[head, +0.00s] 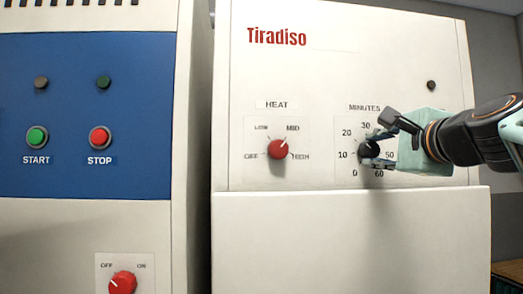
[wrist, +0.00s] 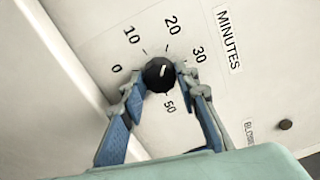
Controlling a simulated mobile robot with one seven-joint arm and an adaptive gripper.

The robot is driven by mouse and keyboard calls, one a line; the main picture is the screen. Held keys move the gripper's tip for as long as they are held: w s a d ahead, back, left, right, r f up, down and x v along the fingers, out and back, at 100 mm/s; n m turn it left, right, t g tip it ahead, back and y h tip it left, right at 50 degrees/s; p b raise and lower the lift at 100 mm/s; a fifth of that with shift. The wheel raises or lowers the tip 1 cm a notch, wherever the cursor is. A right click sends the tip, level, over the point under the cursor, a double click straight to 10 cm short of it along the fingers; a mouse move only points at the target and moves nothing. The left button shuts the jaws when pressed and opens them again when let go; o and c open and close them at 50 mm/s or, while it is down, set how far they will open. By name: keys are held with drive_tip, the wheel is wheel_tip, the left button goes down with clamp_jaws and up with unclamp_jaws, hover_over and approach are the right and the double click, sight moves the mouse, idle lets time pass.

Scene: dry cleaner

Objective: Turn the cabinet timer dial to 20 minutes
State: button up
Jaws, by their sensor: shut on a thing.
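The cabinet timer dial is a black round knob (head: 369,149) under the label MINUTES on the white Tiradiso cabinet (head: 340,225). In the wrist view the knob (wrist: 158,76) sits between my two fingertips, with a printed scale around it. A short white mark on the knob points up and right there, roughly between 20 and 30 and seemingly nearer 20. My gripper (head: 374,147) reaches in from the right and is shut on the knob. In the wrist view my gripper (wrist: 160,82) has a fingertip on each side of it. The 40 mark is hidden by a finger.
A red HEAT knob (head: 278,149) is left of the timer, pointing near MID. A small dark button (head: 431,85) is above right, by my gripper. A second machine with a blue panel (head: 70,115), green START and red STOP buttons stands at the left.

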idle(0.3)
drive_tip(key=o, duration=1.1)
drive_tip(key=shift+o, duration=0.2)
drive_tip(key=shift+s, duration=0.1)
drive_tip(key=s, duration=1.2)
drive_tip(key=shift+d, duration=0.2)
drive_tip(key=shift+w, duration=0.1)
